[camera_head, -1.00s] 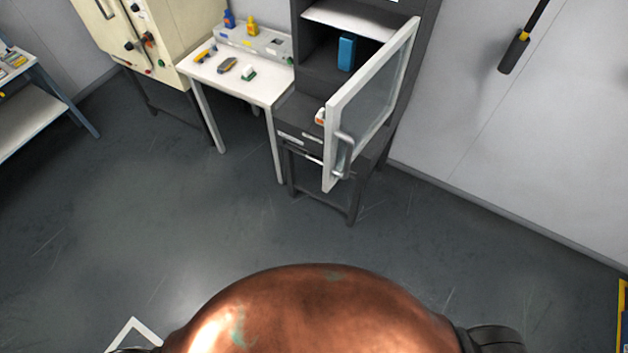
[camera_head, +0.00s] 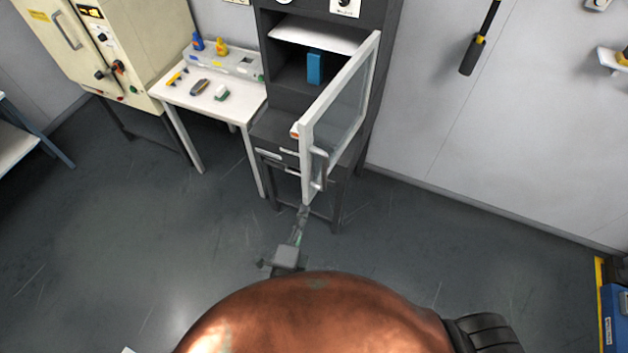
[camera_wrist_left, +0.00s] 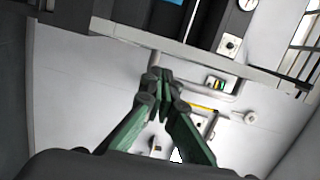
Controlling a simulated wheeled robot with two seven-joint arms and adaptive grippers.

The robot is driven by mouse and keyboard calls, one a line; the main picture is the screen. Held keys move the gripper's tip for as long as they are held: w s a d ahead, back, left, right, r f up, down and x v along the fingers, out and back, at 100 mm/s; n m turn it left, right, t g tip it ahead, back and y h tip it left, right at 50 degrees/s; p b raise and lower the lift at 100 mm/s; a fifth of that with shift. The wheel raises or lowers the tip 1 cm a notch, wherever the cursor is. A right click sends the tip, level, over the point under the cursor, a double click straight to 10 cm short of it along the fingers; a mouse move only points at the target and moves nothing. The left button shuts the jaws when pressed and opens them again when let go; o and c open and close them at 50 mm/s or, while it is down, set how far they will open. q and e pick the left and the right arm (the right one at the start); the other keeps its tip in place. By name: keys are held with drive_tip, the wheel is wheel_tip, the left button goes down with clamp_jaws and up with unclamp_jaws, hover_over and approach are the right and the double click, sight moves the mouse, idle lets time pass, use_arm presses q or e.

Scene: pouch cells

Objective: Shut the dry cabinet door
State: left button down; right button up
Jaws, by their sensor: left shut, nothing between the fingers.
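The dry cabinet (camera_head: 268,125) is dark grey, and its door (camera_head: 305,150) stands wide open, swung out toward me. The door has a pale frame, a glass pane and a grey bar handle (camera_head: 319,168) near its free edge. My left gripper (camera_head: 303,212) is at the lower free corner of the door, below the handle. In the left wrist view its green fingers (camera_wrist_left: 165,78) are shut and empty, close to the handle (camera_wrist_left: 205,88); I cannot tell if they touch it. My right gripper is not in view.
A blue box (camera_head: 315,68) stands inside the cabinet. A white table (camera_head: 215,108) with small items is left of it, beside a cream cabinet (camera_head: 130,40). A black-handled tool (camera_head: 472,55) hangs on the right wall. The floor in front is clear.

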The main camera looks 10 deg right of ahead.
sight(313, 182)
use_arm(q)
drive_tip(key=w+d+r+p, duration=0.1)
drive_tip(key=w+d, duration=0.3)
drive_tip(key=w, duration=0.4)
drive_tip(key=shift+w+d+r+t, duration=0.2)
drive_tip(key=shift+d+r+t, duration=0.15)
drive_tip(key=shift+r, duration=0.55)
drive_tip(key=shift+a, duration=0.15)
